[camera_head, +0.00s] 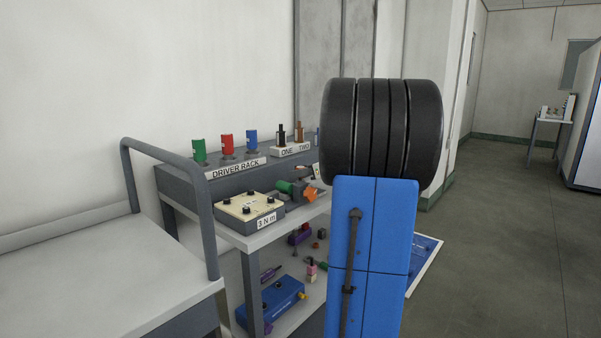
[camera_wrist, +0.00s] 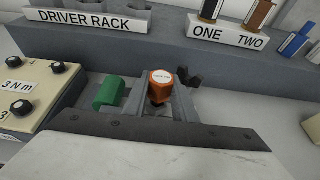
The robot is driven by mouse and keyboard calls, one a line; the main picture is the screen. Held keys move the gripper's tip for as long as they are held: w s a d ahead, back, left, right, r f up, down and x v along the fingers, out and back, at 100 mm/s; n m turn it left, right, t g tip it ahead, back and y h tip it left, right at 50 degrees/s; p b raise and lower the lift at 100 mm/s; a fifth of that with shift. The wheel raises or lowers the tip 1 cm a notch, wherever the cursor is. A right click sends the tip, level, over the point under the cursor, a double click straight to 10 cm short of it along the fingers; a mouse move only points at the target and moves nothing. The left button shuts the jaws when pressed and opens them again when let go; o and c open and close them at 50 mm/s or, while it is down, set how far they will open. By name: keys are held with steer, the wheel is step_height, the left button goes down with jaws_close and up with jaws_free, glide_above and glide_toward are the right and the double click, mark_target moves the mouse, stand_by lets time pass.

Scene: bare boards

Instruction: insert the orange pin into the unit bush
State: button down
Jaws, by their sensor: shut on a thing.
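The orange pin (camera_wrist: 160,80) has a pale labelled top and shows in the middle of the wrist view. My gripper (camera_wrist: 163,100) is shut on it, with a grey finger on either side. An orange part (camera_head: 311,194) also shows in the head view, just left of my blue arm. A green cylinder (camera_wrist: 109,93) lies left of the pin, and it shows in the head view too (camera_head: 285,187). The pin's lower end is hidden behind the gripper. I cannot make out the unit bush, or whether the pin touches it.
The driver rack (camera_head: 238,165) holds green, red and blue drivers at the back of the bench. Posts stand behind the ONE and TWO labels (camera_head: 291,150). A cream 3 N m box (camera_head: 248,207) sits left of the pin. The lower shelf holds a blue case (camera_head: 270,302) and small parts.

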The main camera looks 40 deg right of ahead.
steer(key=shift+f, duration=0.7)
steer(key=c, duration=1.4)
jaws_free()
steer(key=shift+f, duration=0.1)
steer(key=v, duration=1.7)
steer(key=shift+s+r, duration=0.2)
